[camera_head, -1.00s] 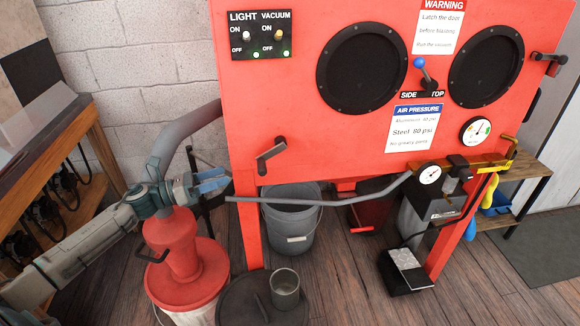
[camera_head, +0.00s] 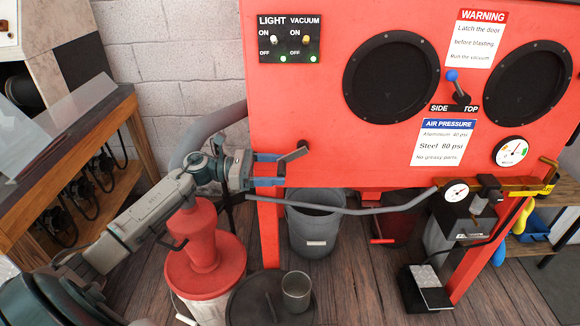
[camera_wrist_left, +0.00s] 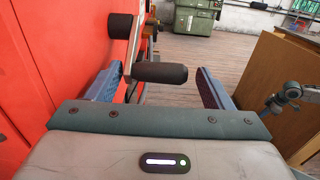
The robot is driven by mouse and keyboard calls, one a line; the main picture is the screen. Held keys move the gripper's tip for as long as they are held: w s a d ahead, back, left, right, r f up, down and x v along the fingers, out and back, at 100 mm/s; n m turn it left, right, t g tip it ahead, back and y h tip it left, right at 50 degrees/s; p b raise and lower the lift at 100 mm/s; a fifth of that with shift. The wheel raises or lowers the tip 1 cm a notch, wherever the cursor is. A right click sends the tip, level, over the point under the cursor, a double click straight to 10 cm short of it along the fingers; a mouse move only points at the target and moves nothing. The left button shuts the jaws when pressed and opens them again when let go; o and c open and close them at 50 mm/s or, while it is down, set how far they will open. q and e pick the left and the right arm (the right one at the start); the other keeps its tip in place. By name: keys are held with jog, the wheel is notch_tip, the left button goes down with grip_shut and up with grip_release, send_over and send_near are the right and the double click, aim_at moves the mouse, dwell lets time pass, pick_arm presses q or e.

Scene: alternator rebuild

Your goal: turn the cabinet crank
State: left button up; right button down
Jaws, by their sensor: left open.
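The red cabinet (camera_head: 330,130) has a dark crank (camera_head: 293,154) low on the left of its front. My left gripper (camera_head: 281,169) is open at the crank, its blue fingers pointing right along the cabinet front. In the left wrist view, the black crank handle (camera_wrist_left: 160,73) lies between the two open fingers (camera_wrist_left: 158,88), with a gap on both sides. The crank's dark pivot knob (camera_wrist_left: 120,25) sits by the red panel at upper left. My right gripper is not in view.
A red-topped bucket (camera_head: 205,262) stands below my left arm. A grey hose (camera_head: 370,210) runs under the cabinet, above a grey bucket (camera_head: 315,225). A wooden bench (camera_head: 80,170) is at left. A blue-knobbed lever (camera_head: 457,87) is higher on the panel.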

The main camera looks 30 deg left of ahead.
pick_arm(q)
jog(key=x, duration=0.4)
jog(key=shift+p, duration=0.4)
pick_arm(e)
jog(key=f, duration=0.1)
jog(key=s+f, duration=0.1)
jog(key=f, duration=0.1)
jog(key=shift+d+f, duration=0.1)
pick_arm(q)
jog(key=shift+w+a+f, duration=0.1)
jog(key=shift+f, duration=0.05)
jog(key=c, duration=1.2)
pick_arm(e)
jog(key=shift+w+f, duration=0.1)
